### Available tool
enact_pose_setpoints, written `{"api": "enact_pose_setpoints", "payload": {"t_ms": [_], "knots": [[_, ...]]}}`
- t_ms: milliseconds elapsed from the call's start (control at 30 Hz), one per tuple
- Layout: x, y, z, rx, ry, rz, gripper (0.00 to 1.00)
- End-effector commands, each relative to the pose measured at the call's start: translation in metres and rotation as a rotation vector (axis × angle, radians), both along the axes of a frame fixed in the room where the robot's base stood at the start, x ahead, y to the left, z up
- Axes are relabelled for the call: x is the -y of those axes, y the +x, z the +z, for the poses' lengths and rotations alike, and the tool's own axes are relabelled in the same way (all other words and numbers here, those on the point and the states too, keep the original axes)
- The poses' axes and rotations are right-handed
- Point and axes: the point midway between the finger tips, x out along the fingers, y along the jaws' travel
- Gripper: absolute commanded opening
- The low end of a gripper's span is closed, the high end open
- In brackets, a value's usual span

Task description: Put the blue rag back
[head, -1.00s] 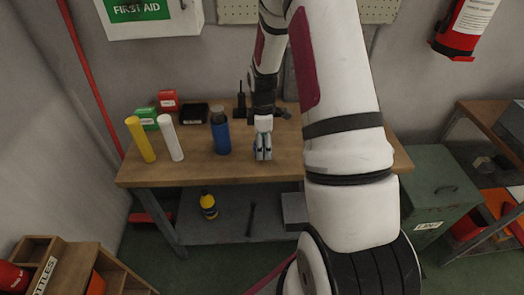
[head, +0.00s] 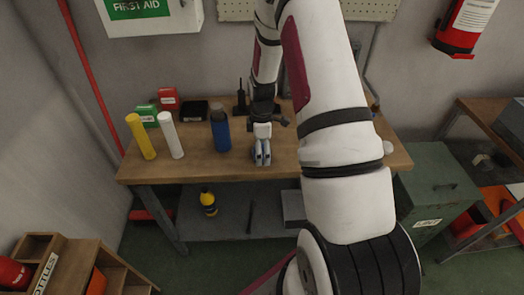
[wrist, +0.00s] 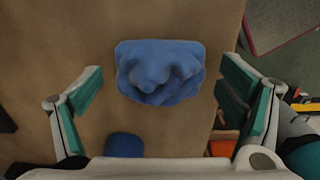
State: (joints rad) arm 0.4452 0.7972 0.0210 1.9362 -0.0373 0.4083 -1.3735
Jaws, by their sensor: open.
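The blue rag (wrist: 160,72) lies crumpled on the wooden bench top in the wrist view, with a raised, folded middle. My gripper (wrist: 158,98) is open, with its green-padded fingers apart on the left and right of the rag. The fingers do not touch the rag in this view. In the head view my gripper (head: 262,158) points down over the front middle of the bench. It largely hides the rag there.
A blue bottle (head: 220,132) stands just left of my gripper. White (head: 171,136) and yellow (head: 141,137) cylinders stand farther left. Small boxes and a black radio (head: 240,103) are behind. The bench's front edge (head: 230,182) is close.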

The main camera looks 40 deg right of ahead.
Motion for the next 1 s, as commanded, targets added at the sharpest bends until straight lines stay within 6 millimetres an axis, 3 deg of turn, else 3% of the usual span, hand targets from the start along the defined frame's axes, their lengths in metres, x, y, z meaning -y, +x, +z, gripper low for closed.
{"api": "enact_pose_setpoints", "payload": {"t_ms": [233, 700, 1000], "knots": [[0.001, 0.001, 0.013, 0.002, 0.0, 0.0, 0.89], [0.001, 0.001, 0.102, 0.002, -0.002, 0.0, 0.89], [-0.004, -0.001, 0.132, 0.008, -0.006, -0.014, 0.89]]}}
